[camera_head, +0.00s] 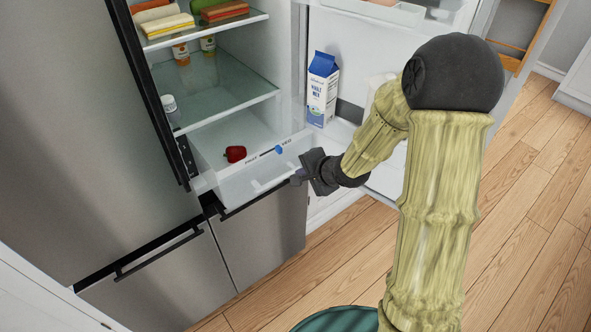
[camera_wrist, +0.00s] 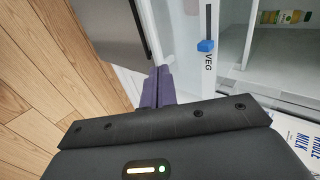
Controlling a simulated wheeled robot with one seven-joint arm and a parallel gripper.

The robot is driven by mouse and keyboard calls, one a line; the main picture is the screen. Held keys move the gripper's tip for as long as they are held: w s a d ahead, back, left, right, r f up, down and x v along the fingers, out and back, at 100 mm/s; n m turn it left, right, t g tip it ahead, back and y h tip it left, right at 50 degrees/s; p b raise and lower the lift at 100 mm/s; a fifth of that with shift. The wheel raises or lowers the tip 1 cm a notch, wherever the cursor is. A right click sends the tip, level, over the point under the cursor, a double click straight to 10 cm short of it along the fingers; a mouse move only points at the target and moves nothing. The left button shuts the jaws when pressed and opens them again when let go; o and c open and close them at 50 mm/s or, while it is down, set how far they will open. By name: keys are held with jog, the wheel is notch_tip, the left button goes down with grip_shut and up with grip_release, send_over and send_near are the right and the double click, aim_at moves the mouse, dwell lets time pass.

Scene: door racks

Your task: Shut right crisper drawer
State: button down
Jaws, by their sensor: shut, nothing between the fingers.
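The crisper drawer (camera_head: 252,188) is a clear, white-edged bin at the bottom of the open fridge, pulled out past the shelves. A red pepper (camera_head: 236,154) lies in it. Its front carries a slider with a blue knob (camera_head: 279,149) and FRUIT and VEG labels. My gripper (camera_head: 297,179) is at the right end of the drawer front. In the wrist view my gripper (camera_wrist: 158,86) has its dark fingers together with nothing between them, close to the drawer front (camera_wrist: 188,58). Whether the fingertips touch the drawer cannot be told. The blue knob (camera_wrist: 206,45) shows there too.
The open fridge door (camera_head: 358,50) stands right of the drawer, holding a milk carton (camera_head: 321,90). A glass shelf (camera_head: 215,90) is above the drawer. Closed steel lower doors (camera_head: 262,238) are below. Wood floor (camera_head: 530,220) is clear at the right.

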aim_at(276, 167)
jog(key=x, duration=0.8)
jog(key=shift+w+a+f, duration=0.1)
jog(key=shift+a, duration=0.05)
jog(key=w+a, duration=0.2)
jog(key=w, duration=0.1)
jog(key=shift+f+p, duration=0.15)
jog(key=shift+p, duration=0.25)
jog(key=shift+w+a+f, duration=0.1)
jog(key=shift+w+a, duration=0.1)
jog(key=shift+w, duration=0.2)
